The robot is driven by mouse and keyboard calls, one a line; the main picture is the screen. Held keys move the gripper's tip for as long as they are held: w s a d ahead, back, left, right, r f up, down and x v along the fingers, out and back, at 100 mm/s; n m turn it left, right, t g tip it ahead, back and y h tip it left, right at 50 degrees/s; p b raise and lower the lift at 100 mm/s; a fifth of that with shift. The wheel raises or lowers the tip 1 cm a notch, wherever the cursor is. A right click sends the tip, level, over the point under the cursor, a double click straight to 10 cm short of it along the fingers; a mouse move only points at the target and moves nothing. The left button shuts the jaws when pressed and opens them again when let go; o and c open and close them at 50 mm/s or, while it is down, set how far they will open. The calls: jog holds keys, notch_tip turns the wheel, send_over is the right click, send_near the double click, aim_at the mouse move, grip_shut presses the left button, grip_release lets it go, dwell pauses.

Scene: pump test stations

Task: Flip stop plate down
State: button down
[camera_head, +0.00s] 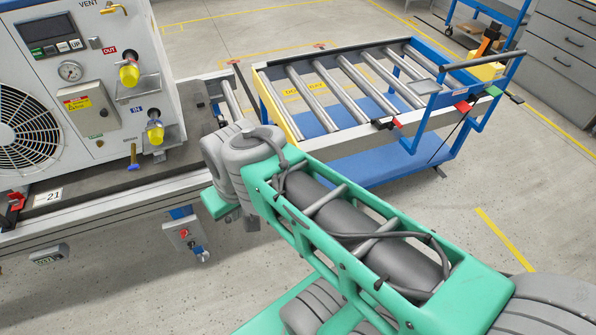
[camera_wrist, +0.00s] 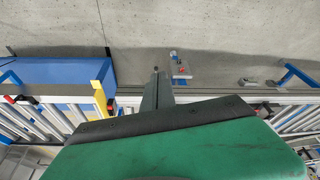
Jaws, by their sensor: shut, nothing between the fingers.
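My gripper shows in the wrist view as a narrow dark grey pair of fingers (camera_wrist: 156,80), closed together with nothing held. They reach over the rails at the station's edge. In the head view my wrist hides the fingers, and a green part (camera_head: 215,203) shows beside the bench end.
A blue roller cart (camera_head: 370,168) with a yellow end plate (camera_head: 279,108) stands beside the bench. The pump unit (camera_head: 90,80) sits on the bench at left. A small control box (camera_head: 186,233) hangs from the bench front. The floor in front is clear.

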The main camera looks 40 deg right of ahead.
jog(key=w+d+f+t+y+b, duration=0.1)
jog(key=w+d+f+t+b, duration=0.1)
jog(key=w+d+f+b, duration=0.75)
jog(key=w+d+f+t+b, duration=0.35)
jog(key=w+f+b, duration=0.4)
jog(key=f, duration=0.45)
jog(key=s+d+f+m+t+h+b, duration=0.1)
jog(key=d+f+b, duration=0.3)
jog(key=d, duration=0.8)
jog(key=s+d+f+m+t+h+b, duration=0.1)
jog(key=d+f+t+h+b, duration=0.3)
jog(key=d, duration=0.9)
notch_tip(320, 180, down, 3)
jog(key=shift+s+d+f+m+t+b, duration=0.2)
jog(key=shift+m+t+b, duration=0.15)
jog(key=shift+m+b, duration=0.3)
jog(key=shift+w, duration=0.1)
